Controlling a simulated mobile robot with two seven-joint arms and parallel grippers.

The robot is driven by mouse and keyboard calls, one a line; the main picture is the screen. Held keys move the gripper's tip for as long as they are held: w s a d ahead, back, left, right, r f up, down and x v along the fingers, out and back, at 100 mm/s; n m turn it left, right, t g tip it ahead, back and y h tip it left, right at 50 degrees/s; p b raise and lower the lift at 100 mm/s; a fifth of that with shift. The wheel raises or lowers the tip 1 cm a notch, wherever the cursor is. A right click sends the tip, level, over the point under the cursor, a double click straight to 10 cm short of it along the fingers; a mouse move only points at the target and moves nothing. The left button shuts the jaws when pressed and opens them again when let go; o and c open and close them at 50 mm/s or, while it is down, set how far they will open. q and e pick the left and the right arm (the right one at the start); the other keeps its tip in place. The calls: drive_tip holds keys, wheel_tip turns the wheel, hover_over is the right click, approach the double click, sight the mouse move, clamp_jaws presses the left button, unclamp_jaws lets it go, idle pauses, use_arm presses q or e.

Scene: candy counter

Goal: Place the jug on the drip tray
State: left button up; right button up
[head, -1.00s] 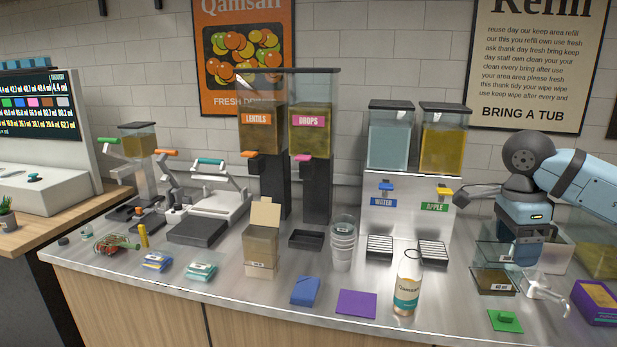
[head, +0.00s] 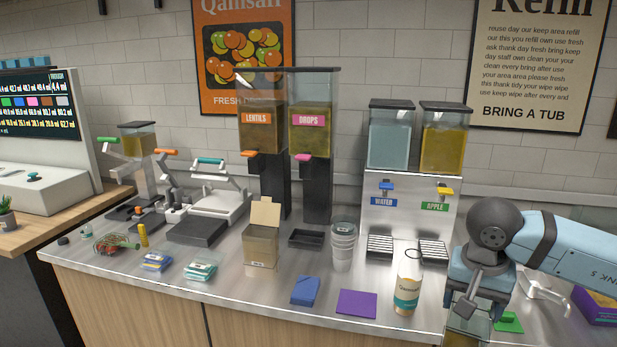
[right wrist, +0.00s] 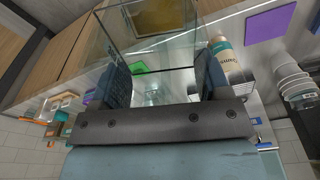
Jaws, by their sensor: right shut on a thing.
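A clear, square-sided vessel, which I take to be the jug (head: 467,324), hangs at the front edge of the counter in the head view, partly cut off by the picture's bottom. My right gripper (head: 472,303) is shut on it from above. In the right wrist view its clear walls (right wrist: 150,35) stand between the two fingers of my right gripper (right wrist: 163,82). Two slatted drip trays sit below the dispensers: one under the water tap (head: 380,246) and one under the apple tap (head: 432,252). They are to the left of and behind the jug. My left gripper is out of view.
A labelled bottle (head: 407,283) stands between the jug and the trays. A green pad (head: 508,322) and a purple box (head: 597,305) are at the right.

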sight(458, 318)
drive_tip(key=s+a+f+n, duration=0.1)
drive_tip(key=n, duration=0.1)
drive_tip(key=s+a+f+n, duration=0.1)
drive_tip(key=s+a+n, duration=0.1)
drive_tip(key=n, duration=0.1)
drive_tip(key=shift+a+f+n+y, duration=0.25)
drive_tip(key=shift+f+n+y, duration=0.05)
drive_tip(key=shift+f, duration=0.1)
drive_tip(key=r+p, duration=0.2)
drive_tip(key=p, duration=0.1)
drive_tip(key=shift+w, duration=0.2)
use_arm(q)
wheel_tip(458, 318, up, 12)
drive_tip(key=p, duration=1.1)
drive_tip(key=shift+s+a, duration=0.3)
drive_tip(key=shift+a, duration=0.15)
use_arm(e)
wheel_tip(458, 318, up, 7)
drive_tip(key=w, duration=0.2)
drive_tip(key=shift+f, duration=0.15)
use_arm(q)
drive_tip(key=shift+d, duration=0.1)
use_arm(e)
drive_tip(key=shift+w, duration=0.15)
